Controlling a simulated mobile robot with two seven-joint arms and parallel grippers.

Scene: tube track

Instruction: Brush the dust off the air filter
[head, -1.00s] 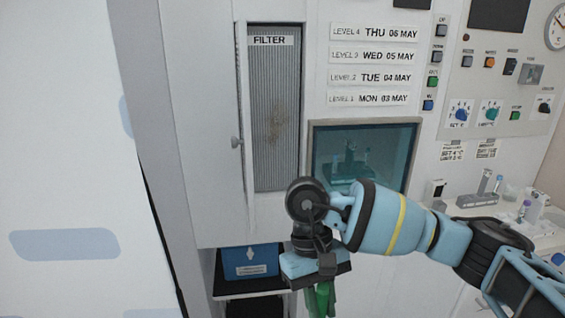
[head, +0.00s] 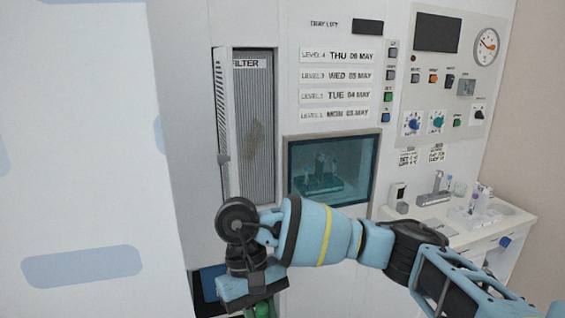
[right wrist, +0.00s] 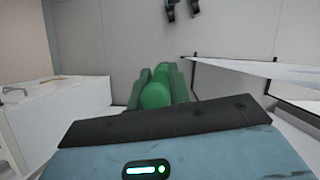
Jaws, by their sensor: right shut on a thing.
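The air filter (head: 262,105) is a tall grey pleated panel in a recess of the white cabinet, under a "FILTER" label. A brownish dust patch (head: 257,140) marks its middle. The narrow filter door (head: 221,105) stands open at its left. My right gripper (head: 262,302) is below the filter in the head view, apart from it. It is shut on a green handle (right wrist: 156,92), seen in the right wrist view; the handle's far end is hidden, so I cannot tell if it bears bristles. My left gripper is not in view.
A glass window (head: 331,170) is right of the filter, below several date labels. A control panel (head: 440,90) and a counter (head: 465,225) with lab items are further right. A blue box (head: 212,284) sits low behind my right wrist. A large pale panel fills the left.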

